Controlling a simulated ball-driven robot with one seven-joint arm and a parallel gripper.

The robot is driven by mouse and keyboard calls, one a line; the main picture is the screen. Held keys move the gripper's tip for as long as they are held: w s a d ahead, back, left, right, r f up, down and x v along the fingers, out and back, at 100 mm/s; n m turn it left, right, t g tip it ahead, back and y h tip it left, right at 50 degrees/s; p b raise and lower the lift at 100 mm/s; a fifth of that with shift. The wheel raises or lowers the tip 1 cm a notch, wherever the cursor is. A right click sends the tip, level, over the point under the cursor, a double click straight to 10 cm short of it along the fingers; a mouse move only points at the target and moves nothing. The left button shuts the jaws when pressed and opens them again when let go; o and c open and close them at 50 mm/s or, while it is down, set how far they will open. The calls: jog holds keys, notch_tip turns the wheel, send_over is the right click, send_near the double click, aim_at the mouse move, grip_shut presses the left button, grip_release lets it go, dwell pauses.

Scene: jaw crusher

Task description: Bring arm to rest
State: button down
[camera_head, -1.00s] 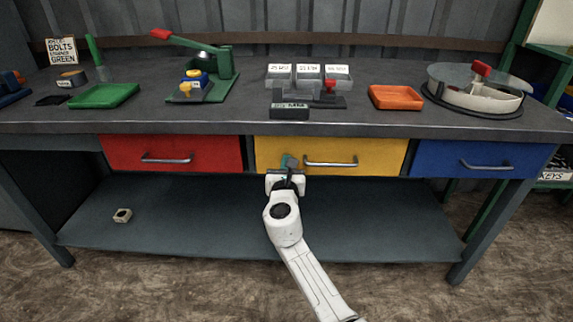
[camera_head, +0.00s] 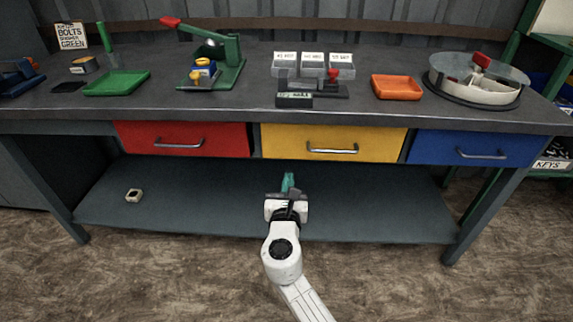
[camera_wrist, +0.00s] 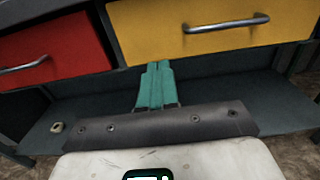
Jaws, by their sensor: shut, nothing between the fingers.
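My gripper (camera_head: 288,182) is in front of the workbench, below the yellow drawer (camera_head: 334,141) and over the lower shelf in the picture. Its green fingers are together and empty; they also show in the wrist view (camera_wrist: 155,86), pointing toward the shelf space under the yellow drawer. My white arm reaches up from the bottom of the head view. The fingers look apart from the drawer's handle (camera_head: 332,149).
The workbench (camera_head: 230,112) has a red drawer (camera_head: 184,139) and a blue drawer (camera_head: 470,148), all drawers looking shut. A small block (camera_head: 134,195) lies on the lower shelf (camera_head: 200,205). Trays, a green lever press (camera_head: 218,62) and a round device (camera_head: 478,82) stand on top. Floor in front is clear.

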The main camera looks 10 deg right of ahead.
jog(key=shift+s, duration=0.2)
jog(key=s+d+f+m+g+h, duration=0.2)
jog(key=s+d+f+m+g, duration=0.25)
jog(key=s+d+m, duration=0.4)
jog(key=s+d+f+m+g+h, duration=0.2)
jog(key=s+d+f+m+g, duration=0.25)
jog(key=s+d+m, duration=0.45)
jog(key=s+d+f+m+g+y, duration=0.1)
jog(key=s+f+m+g+y, duration=0.2)
jog(key=s+m, duration=0.45)
jog(key=s+d+f+m+g+y, duration=0.15)
jog(key=s+f+m, duration=0.25)
jog(key=s, duration=0.6)
jog(key=s+a+m+g+y, duration=0.3)
jog(key=s+a+m+y, duration=0.1)
jog(key=s, duration=0.5)
notch_tip(320, 180, up, 18)
jog(key=p, duration=1.7)
jog(key=shift+s+a+r+p, duration=0.15)
jog(key=shift+s+p, duration=0.05)
jog(key=shift+p, duration=0.15)
